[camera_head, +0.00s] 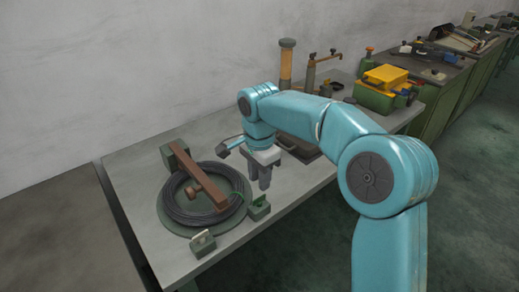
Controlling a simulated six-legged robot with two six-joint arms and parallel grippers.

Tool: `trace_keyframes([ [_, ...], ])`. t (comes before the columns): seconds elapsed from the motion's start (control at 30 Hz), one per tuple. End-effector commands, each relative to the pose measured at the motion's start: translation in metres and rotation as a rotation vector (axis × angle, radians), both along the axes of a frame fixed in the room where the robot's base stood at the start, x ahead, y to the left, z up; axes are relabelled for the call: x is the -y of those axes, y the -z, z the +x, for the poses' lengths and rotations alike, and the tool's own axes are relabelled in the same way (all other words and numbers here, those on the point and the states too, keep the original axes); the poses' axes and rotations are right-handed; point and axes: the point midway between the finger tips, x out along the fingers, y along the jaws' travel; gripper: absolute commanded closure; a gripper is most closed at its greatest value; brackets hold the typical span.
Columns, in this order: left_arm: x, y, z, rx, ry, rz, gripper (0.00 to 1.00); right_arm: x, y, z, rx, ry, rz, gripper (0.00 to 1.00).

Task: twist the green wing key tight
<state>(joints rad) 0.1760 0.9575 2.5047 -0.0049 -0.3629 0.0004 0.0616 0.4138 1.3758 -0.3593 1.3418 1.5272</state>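A round dark green fixture (185,232) lies on the table with a coil of black cable (180,217) on it. A brown bar (205,184) with a knob crosses the coil. A small green block (259,209) with a raised top stands at the fixture's right edge. I cannot tell for sure whether this is the green wing key. My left gripper is not in view.
A second green block (203,243) with a pale plate stands at the fixture's front. The grey table (150,180) has bare room at left. Behind my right arm stand a brown cylinder (286,62) and a yellow-topped green box (385,77). Further benches run back right.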

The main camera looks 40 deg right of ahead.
Motion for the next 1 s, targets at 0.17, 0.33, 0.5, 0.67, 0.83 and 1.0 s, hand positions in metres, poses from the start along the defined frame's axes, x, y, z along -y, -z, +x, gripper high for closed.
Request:
trace_keyframes([
  [0.17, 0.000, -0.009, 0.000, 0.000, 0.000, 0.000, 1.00, 0.000, -0.051, 0.001, 0.005, 0.001, -0.001, 0.68],
  [0.33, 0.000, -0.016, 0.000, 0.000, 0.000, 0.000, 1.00, 0.000, -0.084, 0.001, 0.004, 0.000, -0.001, 0.68],
  [0.5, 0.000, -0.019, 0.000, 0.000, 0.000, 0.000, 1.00, 0.000, -0.098, 0.000, 0.002, 0.001, -0.001, 0.68],
  [0.67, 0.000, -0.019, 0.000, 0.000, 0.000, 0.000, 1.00, 0.000, -0.100, 0.000, 0.001, 0.000, -0.001, 0.68],
  [0.83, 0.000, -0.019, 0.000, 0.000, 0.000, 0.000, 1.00, 0.000, -0.100, 0.000, 0.001, 0.001, -0.001, 0.68],
  [1.0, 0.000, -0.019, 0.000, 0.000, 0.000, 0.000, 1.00, 0.000, -0.100, 0.000, 0.001, 0.001, -0.001, 0.68],
])
